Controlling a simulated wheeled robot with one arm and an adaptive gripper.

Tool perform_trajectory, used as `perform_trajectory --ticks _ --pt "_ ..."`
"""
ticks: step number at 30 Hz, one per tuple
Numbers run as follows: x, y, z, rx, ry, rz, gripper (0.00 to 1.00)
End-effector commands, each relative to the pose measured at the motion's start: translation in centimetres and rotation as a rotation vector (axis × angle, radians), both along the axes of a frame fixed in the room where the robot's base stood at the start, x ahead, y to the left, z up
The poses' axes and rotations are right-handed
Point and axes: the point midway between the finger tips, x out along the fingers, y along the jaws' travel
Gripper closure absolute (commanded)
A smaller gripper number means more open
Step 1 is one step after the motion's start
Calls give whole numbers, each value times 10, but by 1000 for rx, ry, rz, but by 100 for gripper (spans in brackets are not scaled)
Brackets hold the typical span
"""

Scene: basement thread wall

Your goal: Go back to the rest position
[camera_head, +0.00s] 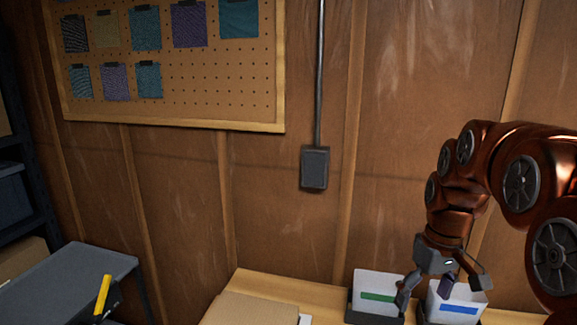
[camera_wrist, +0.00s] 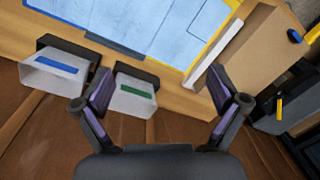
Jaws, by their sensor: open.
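My gripper (camera_head: 437,289) is at the lower right of the head view, just above two label-bearing bins on the wooden table. In the wrist view my gripper (camera_wrist: 163,103) has its two fingers spread wide with nothing between them. The white bin with a green label (camera_head: 378,284) stands left of the white bin with a blue label (camera_head: 458,298). In the wrist view the green-label bin (camera_wrist: 132,100) is near the left finger and the blue-label bin (camera_wrist: 58,75) is farther left. The insides of the bins are hidden.
The wooden table (camera_head: 262,284) carries a cardboard box (camera_head: 255,309). A blue sheet (camera_wrist: 150,25) with a yellow border lies on the table. A grey cart (camera_head: 75,272) with a yellow item (camera_head: 103,294) stands at left. The wall has a pegboard (camera_head: 215,90) and grey electrical box (camera_head: 315,168).

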Motion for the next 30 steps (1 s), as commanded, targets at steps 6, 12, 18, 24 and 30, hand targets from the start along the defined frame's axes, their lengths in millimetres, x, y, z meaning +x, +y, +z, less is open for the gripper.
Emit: perform_trajectory --ticks 6,12,18,24,30 --pt "-60 28 -14 -19 39 -64 3" --pt "-120 48 -32 -43 72 -132 3" --pt "-179 61 -55 -71 98 -202 3" --pt "-225 66 -75 -96 113 -261 3" --pt "-243 66 -85 -105 122 -288 3"
